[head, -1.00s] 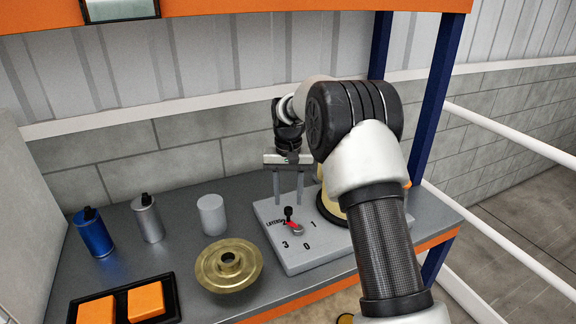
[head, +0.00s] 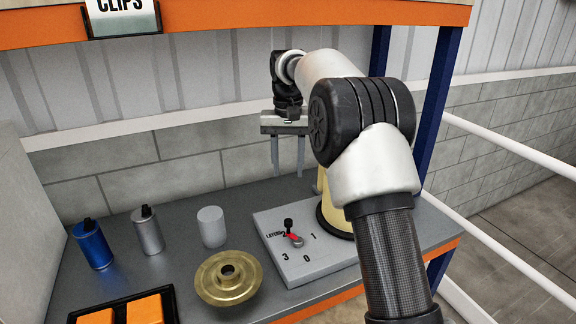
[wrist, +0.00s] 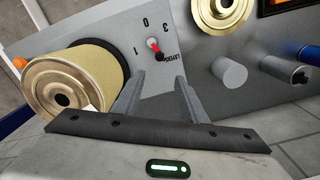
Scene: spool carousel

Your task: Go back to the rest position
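My gripper (head: 288,155) is open and empty, its two fingers pointing down, raised well above the grey dial plate (head: 280,262). It also shows in the wrist view (wrist: 158,95), with nothing between the fingers. The plate carries a red and black knob (head: 291,235), which the fingers do not touch. The knob's pointer lies near the 2, as far as I can tell. Behind my arm stands a cream spool (head: 338,205), partly hidden in the head view; the wrist view shows it with a gold flange (wrist: 68,95).
A gold flanged disc (head: 228,278), a white cylinder (head: 212,227), a silver bottle (head: 148,232) and a blue bottle (head: 93,244) stand on the grey bench (head: 185,268). Orange blocks (head: 146,309) lie in a black tray. An orange shelf edge (head: 250,24) runs overhead.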

